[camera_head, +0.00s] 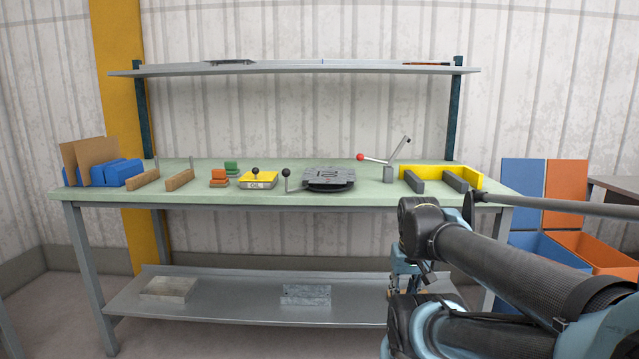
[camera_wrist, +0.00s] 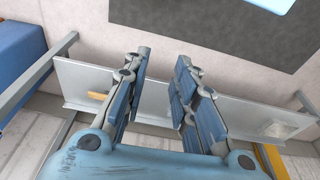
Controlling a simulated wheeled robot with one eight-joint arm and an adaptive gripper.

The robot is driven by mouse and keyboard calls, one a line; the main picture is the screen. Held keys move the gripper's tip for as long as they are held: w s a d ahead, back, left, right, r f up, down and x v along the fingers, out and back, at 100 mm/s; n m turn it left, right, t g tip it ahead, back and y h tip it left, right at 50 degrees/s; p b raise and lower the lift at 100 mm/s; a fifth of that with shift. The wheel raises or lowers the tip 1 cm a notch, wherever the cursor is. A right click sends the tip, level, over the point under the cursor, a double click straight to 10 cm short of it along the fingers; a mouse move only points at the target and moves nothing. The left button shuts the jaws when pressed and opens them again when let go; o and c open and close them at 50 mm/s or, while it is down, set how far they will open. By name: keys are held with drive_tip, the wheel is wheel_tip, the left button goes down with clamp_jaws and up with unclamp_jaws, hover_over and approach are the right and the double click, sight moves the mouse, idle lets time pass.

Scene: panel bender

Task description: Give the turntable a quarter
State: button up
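The turntable (camera_head: 328,186) is a dark round disc on the green workbench (camera_head: 225,195), right of the middle. A grey slotted plate (camera_head: 328,173) lies on top of it. A short post with a black knob (camera_head: 286,173) stands just left of it. A lever with a red knob (camera_head: 360,157) is behind it to the right. My gripper (camera_wrist: 161,62) is open and empty in the wrist view, its fingers well apart. In the head view it is low in front of the bench, mostly hidden by my arm, and apart from the turntable.
A yellow OIL block (camera_head: 258,180), orange and green blocks, wooden strips and blue pieces are left of the turntable. A yellow bracket (camera_head: 440,176) with grey bars is to its right. A thin shelf (camera_head: 290,67) hangs above. Blue and orange bins (camera_head: 605,250) stand right of the bench.

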drive_tip(key=w+a+r+n, duration=0.1)
drive_tip(key=w+r, duration=0.2)
drive_tip(key=r, duration=0.1)
drive_tip(key=w+a+r+n, duration=0.1)
drive_tip(key=w+a+r, duration=0.1)
drive_tip(key=w+r, duration=0.2)
drive_tip(key=w+a+r+n, duration=0.1)
drive_tip(key=w+a+r, duration=0.1)
drive_tip(key=w+r, duration=0.2)
drive_tip(key=shift+r+y, duration=0.4)
drive_tip(key=shift+r, duration=0.45)
clamp_jaws()
drive_tip(key=w+a+r+n, duration=0.3)
drive_tip(key=w+a+r, duration=0.6)
drive_tip(key=w+r, duration=0.25)
drive_tip(key=w+a+r+n+y, duration=0.1)
drive_tip(key=w+a+r+n, duration=0.1)
drive_tip(key=w+a+r, duration=0.3)
drive_tip(key=w+a+r+n+y, duration=0.1)
drive_tip(key=w+a+r+n, duration=0.2)
drive_tip(key=w+a, duration=0.9)
drive_tip(key=a+r, duration=0.2)
drive_tip(key=a, duration=0.5)
drive_tip(key=shift+w+r+y, duration=0.3)
drive_tip(key=shift+a, duration=0.1)
